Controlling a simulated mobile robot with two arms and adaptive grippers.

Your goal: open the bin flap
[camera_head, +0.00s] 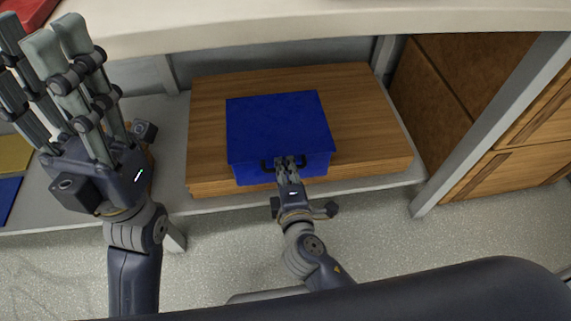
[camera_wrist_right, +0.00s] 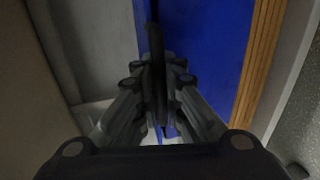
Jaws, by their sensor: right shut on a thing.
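The blue bin (camera_head: 275,128) is a box with its flat lid down, standing on a wooden board. A dark handle (camera_head: 267,164) sits on its near face. My right gripper (camera_head: 290,162) is at that face and shut on the handle. In the right wrist view the fingers of my right gripper (camera_wrist_right: 158,85) close around the dark handle bar (camera_wrist_right: 155,45), in front of the blue bin wall (camera_wrist_right: 205,50). My left gripper (camera_head: 55,45) is raised at the left, away from the bin, with its fingers apart and nothing visible between them.
The wooden board (camera_head: 380,135) lies on a grey shelf (camera_head: 165,200) under a pale counter (camera_head: 300,22). Wooden drawers (camera_head: 535,125) stand at the right behind a grey post (camera_head: 490,125). A red item (camera_head: 28,10) is at the top left. Yellow and blue pieces lie at the far left.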

